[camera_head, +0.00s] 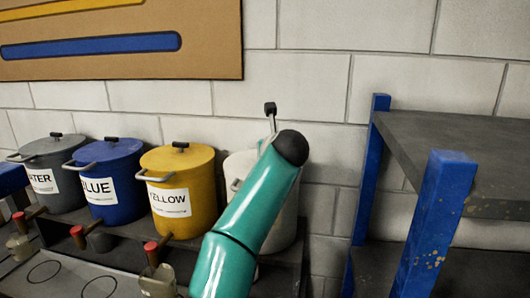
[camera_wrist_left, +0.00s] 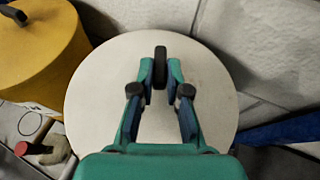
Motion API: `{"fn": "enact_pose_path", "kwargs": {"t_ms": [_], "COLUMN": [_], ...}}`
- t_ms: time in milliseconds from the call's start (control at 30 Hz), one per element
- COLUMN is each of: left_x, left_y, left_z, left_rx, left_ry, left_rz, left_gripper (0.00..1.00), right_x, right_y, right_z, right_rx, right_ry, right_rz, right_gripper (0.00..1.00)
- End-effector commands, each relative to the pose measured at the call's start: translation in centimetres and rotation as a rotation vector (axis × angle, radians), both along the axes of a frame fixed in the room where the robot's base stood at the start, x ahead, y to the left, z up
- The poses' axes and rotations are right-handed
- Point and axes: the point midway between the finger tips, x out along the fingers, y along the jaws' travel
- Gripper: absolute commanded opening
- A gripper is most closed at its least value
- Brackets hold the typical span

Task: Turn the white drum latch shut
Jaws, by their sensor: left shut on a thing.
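The white drum (camera_head: 286,218) stands at the right end of the drum row, largely hidden behind my left arm in the head view. In the left wrist view its round pale lid (camera_wrist_left: 215,100) fills the middle. A black latch bar (camera_wrist_left: 160,58) stands out at the far part of the lid and points away from my wrist. My left gripper (camera_wrist_left: 161,76) has its fingertips on both sides of the bar and is shut on it. My right gripper is not in view.
A yellow drum (camera_head: 177,190) stands close on the left, then a blue drum (camera_head: 107,180) and a grey drum (camera_head: 52,173). Red-handled taps stick out in front. A shelf with blue posts (camera_head: 440,220) stands at right. A block wall (camera_head: 310,90) is close behind.

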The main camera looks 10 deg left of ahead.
Motion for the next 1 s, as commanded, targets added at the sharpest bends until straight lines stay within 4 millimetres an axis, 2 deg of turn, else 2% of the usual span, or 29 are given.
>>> {"fn": "enact_pose_path", "kwargs": {"t_ms": [233, 267, 400, 1000], "left_x": [0.00, -0.01, -0.01, -0.70], "left_y": [-0.07, -0.07, -0.08, -0.44], "left_z": [-0.04, -0.05, -0.06, 0.51], "left_rx": [-0.003, -0.003, -0.002, -0.002], "left_ry": [0.001, 0.001, 0.001, 0.003], "left_rz": [0.000, 0.000, -0.001, -0.001], "left_gripper": [0.00, 0.18, 0.40, 0.40], "right_x": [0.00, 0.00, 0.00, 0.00], "right_y": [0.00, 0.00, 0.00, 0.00], "right_z": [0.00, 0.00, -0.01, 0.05], "right_rx": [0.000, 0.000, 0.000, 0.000], "right_ry": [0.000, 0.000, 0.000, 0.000], "right_rz": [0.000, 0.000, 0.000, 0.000], "right_gripper": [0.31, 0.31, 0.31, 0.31]}}
